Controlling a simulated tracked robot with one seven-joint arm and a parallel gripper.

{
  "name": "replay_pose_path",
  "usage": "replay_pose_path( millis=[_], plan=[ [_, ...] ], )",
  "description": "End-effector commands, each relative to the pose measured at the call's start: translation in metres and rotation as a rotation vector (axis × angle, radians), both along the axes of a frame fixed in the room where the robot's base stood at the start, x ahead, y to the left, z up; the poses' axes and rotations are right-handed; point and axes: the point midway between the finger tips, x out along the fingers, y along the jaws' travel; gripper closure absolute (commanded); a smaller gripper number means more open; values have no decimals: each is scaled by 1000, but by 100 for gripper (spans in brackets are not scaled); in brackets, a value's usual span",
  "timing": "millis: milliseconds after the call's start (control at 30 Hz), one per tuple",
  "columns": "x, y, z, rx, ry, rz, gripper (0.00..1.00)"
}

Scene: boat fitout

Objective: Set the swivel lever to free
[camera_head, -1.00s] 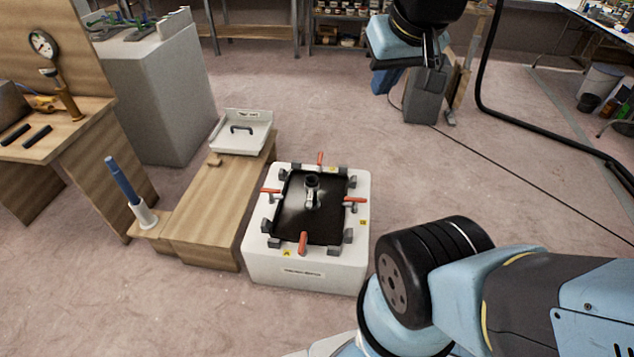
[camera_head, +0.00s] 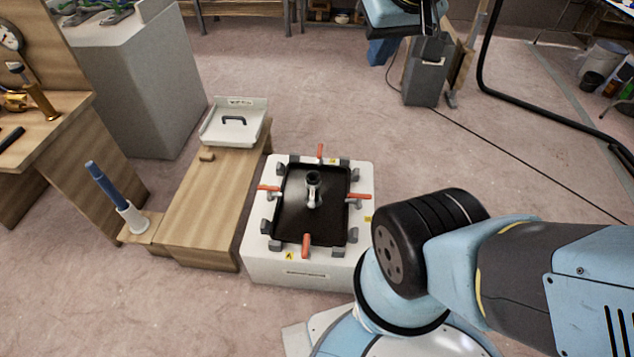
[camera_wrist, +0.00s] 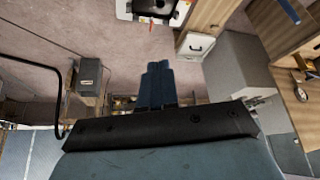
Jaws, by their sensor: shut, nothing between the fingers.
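My gripper (camera_head: 383,52) shows at the top of the head view, its dark blue fingers pointing down, seen against the floor and well apart from the white box. In the wrist view the fingers (camera_wrist: 157,80) are together and empty. I cannot tell which part is the swivel lever. The white box (camera_head: 285,268) has a black recessed top with a short grey upright fitting (camera_head: 313,188) in its middle. Red-handled levers (camera_head: 306,245) sit around its rim, one on each side. The box's edge shows at the top of the wrist view (camera_wrist: 125,8).
A wooden bench (camera_head: 205,215) with a white tray (camera_head: 232,130) stands left of the box. A blue rod in a white holder (camera_head: 130,215) is beside it. A grey box (camera_head: 425,85) with a cable stands behind. Open floor (camera_head: 530,170) lies right.

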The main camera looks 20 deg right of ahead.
Motion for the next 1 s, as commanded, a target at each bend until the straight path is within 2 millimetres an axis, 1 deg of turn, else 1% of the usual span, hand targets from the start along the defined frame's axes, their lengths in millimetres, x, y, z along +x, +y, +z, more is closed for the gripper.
replay_pose_path(
  millis=[200, 300, 367, 667, 867, 1000],
  plan=[
    [3, 0, 0, 4, 9, -6, 100],
    [12, 0, -2, 17, 35, -21, 100],
    [21, -5, -4, 28, 61, -38, 100],
    [80, -10, -26, 122, 220, -135, 100],
    [120, -17, -49, 196, 325, -206, 100],
    [146, -24, -70, 253, 397, -256, 100]
  ],
)
